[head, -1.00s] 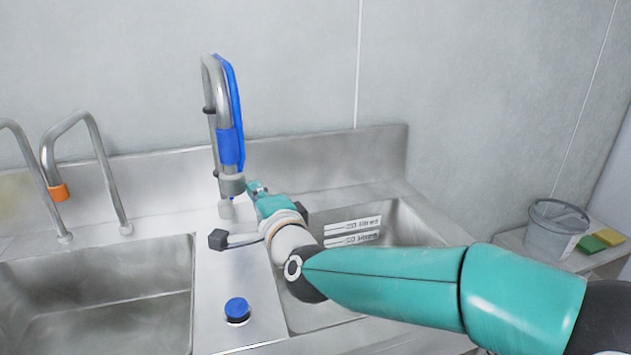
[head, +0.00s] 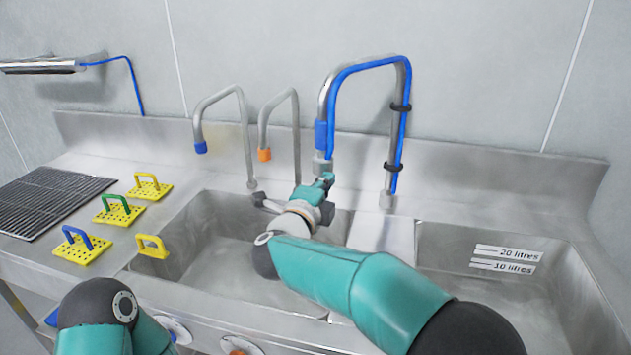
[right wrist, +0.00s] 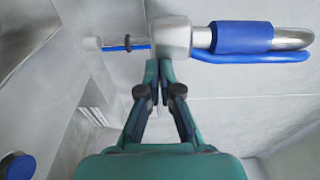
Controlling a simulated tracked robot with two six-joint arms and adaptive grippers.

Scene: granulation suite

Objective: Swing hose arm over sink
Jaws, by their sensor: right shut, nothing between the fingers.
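The hose arm (head: 402,85) is a bent steel pipe with a blue hose along it, rising from the ledge between the two sink basins. Its free end, with a blue sleeve and a grey nozzle (head: 322,166), points down on the left, at the back right of the left basin (head: 215,225). My right gripper (head: 325,181) is shut and empty, with its tips at the nozzle. In the right wrist view, the shut fingertips (right wrist: 158,66) are against or just beside the grey nozzle (right wrist: 172,38). My left gripper is out of frame.
Two steel taps, with blue (head: 200,147) and orange (head: 264,155) tips, stand left of the hose arm. The right basin (head: 480,250) is empty. Yellow perforated pieces with handles (head: 120,211) and a dark grate (head: 45,205) lie on the left.

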